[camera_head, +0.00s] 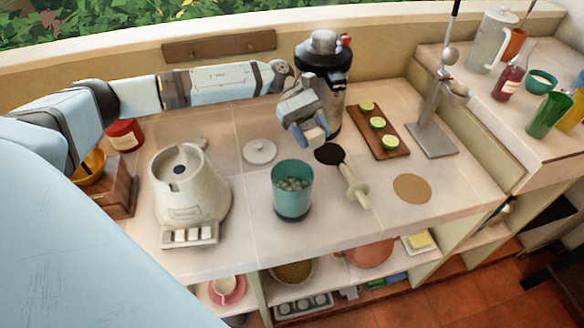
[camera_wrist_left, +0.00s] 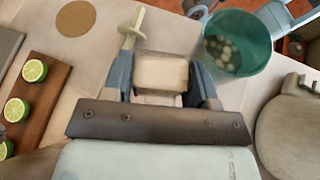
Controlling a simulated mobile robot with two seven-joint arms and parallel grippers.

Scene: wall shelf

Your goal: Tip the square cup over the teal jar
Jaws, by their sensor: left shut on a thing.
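The teal jar (camera_head: 292,205) stands upright on the counter, open at the top, with pale greenish pieces inside. It also shows at the upper right of the left wrist view (camera_wrist_left: 238,42). My left gripper (camera_head: 314,138) is behind and slightly right of the jar, above the counter. It is shut on the small cream square cup (camera_wrist_left: 161,72), which sits between the fingers and apart from the jar. In the head view the cup (camera_head: 315,134) is mostly covered by the fingers, and I cannot tell what is in it. My right gripper is not in view.
A cream-handled tool with a black round end (camera_head: 356,188) lies right of the jar. A pale appliance base (camera_head: 190,205) stands left, a white lid (camera_head: 259,151) behind. A board (camera_head: 385,143) with cut limes and a dark-topped canister (camera_head: 323,60) are farther back. The front counter is clear.

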